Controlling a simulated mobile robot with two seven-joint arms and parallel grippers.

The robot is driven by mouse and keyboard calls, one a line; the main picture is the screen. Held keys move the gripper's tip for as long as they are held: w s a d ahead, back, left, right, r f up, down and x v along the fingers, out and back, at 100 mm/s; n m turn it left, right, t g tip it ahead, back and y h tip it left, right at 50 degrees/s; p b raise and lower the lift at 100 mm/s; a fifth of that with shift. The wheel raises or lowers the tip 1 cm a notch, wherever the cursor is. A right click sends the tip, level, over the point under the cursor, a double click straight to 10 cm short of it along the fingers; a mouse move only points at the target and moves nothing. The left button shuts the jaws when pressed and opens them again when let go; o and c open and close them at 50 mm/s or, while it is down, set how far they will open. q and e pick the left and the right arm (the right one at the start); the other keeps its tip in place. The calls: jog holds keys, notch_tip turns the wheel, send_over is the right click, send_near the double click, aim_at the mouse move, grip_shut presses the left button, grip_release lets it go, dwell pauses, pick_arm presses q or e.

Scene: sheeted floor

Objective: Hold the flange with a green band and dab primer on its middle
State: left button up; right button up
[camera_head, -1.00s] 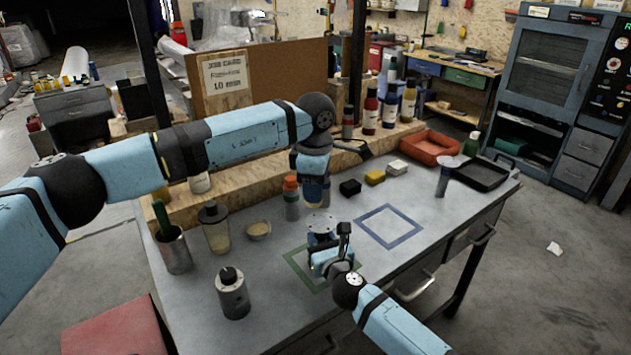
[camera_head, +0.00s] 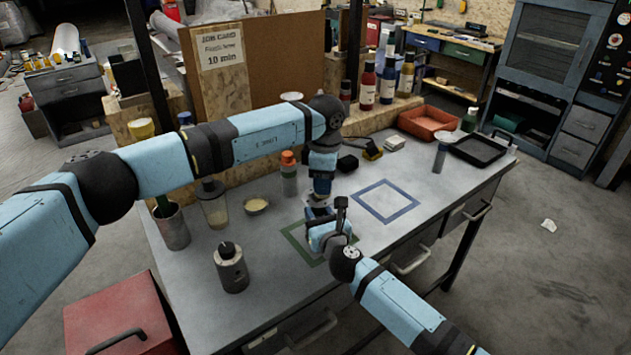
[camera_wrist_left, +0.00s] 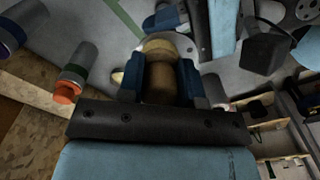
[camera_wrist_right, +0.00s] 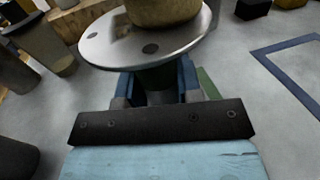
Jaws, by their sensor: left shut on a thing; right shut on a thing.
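The flange is a silver disc with bolt holes (camera_wrist_right: 105,42), and its neck with a dark green band (camera_wrist_right: 155,78) shows below it in the right wrist view. My right gripper (camera_wrist_right: 153,90) is shut on that neck and holds the disc facing up, over the green square outline. My left gripper (camera_wrist_left: 160,75) is shut on a tan, rounded dauber (camera_wrist_left: 159,50). In the right wrist view the dauber's broad end (camera_wrist_right: 163,10) is at the disc's middle, touching or very nearly so. It hides the centre, so I see no primer mark there.
The workbench has a green square outline (camera_head: 293,234) and an empty blue one (camera_head: 387,201). A small pale dish (camera_head: 256,205), an orange-capped bottle (camera_head: 289,175) and a grey canister (camera_head: 231,267) stand left of the grippers. A red tray (camera_head: 428,122) is at the back right.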

pick_arm(q)
jog(key=shift+w+d+f, duration=0.1)
jog(key=shift+w+d, duration=0.05)
jog(key=shift+d, duration=0.2)
jog(key=s+a, duration=0.2)
jog(key=a, duration=0.1)
jog(key=shift+s+a, duration=0.15)
jog(key=shift+a, duration=0.1)
notch_tip(320, 180, up, 8)
dwell(0.6)
pick_arm(e)
jog(key=o, duration=1.1)
